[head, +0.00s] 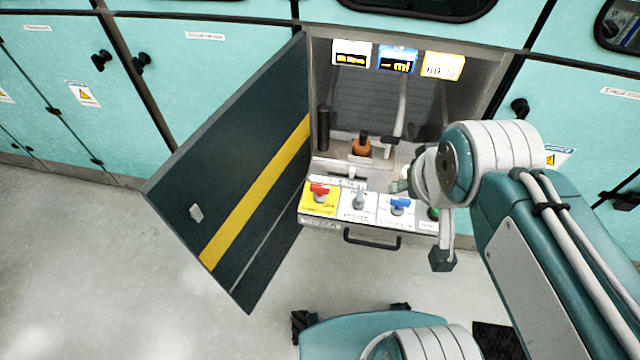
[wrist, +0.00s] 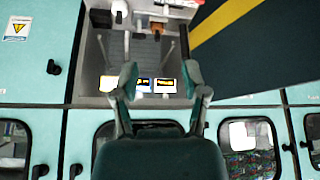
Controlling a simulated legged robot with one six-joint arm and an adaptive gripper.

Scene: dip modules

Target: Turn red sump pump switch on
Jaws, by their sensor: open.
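The red switch (head: 319,190) sits on a yellow plate at the left end of the control panel's row in the head view. Its red handle points to the upper left. In the wrist view, the panel is cut off at the top edge, and a small reddish patch there is too small to identify. My gripper (wrist: 160,76) is open and empty, its two fingers apart with the cabinet's inside beyond them. In the head view, my arm's end is at the right of the panel, apart from the red switch and partly covering the panel's right end.
A grey switch (head: 358,200), a blue switch (head: 399,205) and a green knob (head: 434,213) share the row. A handle (head: 372,243) juts out below. An open dark door (head: 240,170) with a yellow stripe stands close left.

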